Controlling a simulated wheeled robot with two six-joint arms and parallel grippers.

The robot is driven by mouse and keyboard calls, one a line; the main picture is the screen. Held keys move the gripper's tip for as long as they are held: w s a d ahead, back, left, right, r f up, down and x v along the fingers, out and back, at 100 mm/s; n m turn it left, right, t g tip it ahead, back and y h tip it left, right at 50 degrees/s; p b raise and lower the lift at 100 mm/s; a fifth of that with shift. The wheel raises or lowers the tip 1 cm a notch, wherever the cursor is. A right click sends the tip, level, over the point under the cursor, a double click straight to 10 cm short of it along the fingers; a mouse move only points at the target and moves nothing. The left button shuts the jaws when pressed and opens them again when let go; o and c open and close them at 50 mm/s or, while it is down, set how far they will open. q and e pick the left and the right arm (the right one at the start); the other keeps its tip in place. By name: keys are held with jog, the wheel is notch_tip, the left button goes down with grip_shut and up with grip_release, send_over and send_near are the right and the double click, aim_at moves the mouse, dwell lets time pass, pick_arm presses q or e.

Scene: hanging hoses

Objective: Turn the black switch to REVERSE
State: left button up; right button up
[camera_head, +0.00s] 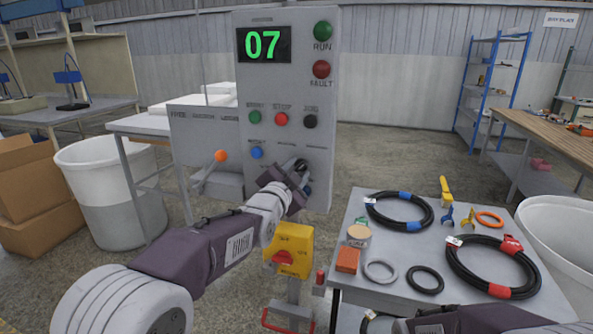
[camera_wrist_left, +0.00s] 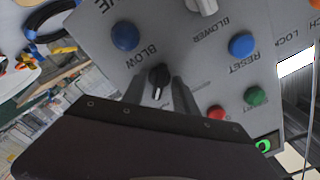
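The black switch (camera_wrist_left: 158,76) is a small round knob with a white pointer mark, on the grey control panel (camera_head: 220,130). In the left wrist view its mark points toward the bottom of the picture. My left gripper (camera_head: 299,168) is at the panel's lower right and covers the switch in the head view. In the left wrist view my left gripper's fingers (camera_wrist_left: 158,88) stand open on either side of the knob, with what look like narrow gaps. Contact is unclear. The switch's position labels are not readable. My right gripper is out of view.
A blue BLOW button (camera_wrist_left: 125,37), a blue RESET button (camera_wrist_left: 242,45) and a red button (camera_wrist_left: 215,112) are close to the switch. A yellow switch box (camera_head: 294,250) stands below the left forearm. A grey table (camera_head: 400,262) with hoses stands at right.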

pick_arm(q)
grip_shut()
jog(key=n+b, duration=0.1)
jog(key=n, duration=0.3)
jog(key=shift+f+b, duration=0.15)
jog(key=shift+b, duration=0.15)
jog(key=n+b, duration=0.1)
jog(key=n, duration=0.3)
jog(key=shift+n, duration=0.3)
dwell(0.5)
grip_release()
jog(key=shift+s, duration=0.1)
